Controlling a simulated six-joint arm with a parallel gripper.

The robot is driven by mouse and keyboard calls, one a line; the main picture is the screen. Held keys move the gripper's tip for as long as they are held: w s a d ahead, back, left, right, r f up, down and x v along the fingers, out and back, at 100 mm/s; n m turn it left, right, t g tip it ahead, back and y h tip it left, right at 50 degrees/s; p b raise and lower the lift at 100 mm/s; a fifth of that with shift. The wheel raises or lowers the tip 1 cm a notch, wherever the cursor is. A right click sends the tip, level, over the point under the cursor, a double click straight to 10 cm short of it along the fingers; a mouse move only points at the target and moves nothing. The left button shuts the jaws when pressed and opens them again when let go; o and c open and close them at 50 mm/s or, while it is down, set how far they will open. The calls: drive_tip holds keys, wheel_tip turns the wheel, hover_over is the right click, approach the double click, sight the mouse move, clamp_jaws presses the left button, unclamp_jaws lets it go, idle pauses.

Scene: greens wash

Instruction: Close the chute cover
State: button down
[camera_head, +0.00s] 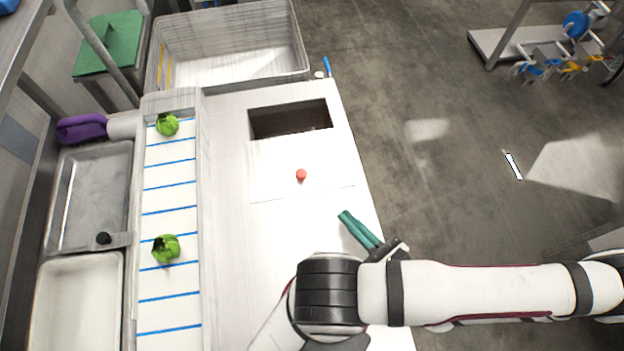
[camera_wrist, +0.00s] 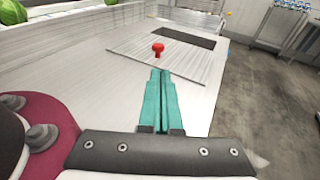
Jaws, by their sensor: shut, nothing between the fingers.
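The chute cover (camera_head: 275,157) is a flat white panel on the white table, with a red knob (camera_head: 301,174) standing on it. The dark rectangular chute opening (camera_head: 290,119) lies uncovered beyond the panel. In the wrist view the cover (camera_wrist: 180,67), its red knob (camera_wrist: 158,49) and the opening (camera_wrist: 186,36) show ahead of my gripper. My gripper (camera_head: 344,214) has teal fingers, pressed together and empty. It is to the lower right of the knob in the head view, apart from it. In the wrist view the fingertips (camera_wrist: 160,72) point toward the knob.
A conveyor with blue stripes (camera_head: 168,202) runs along the left, carrying two green heads of greens (camera_head: 165,248). A wire-sided bin (camera_head: 230,50) stands at the far end. Metal trays (camera_head: 90,195) lie left of the conveyor. A blue-handled tool (camera_head: 327,67) is at the table's far corner.

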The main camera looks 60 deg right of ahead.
sight(303, 143)
drive_tip(key=x, duration=1.2)
drive_tip(key=shift+w, duration=0.15)
drive_tip(key=w+d, duration=0.9)
drive_tip(key=shift+w+d, duration=0.35)
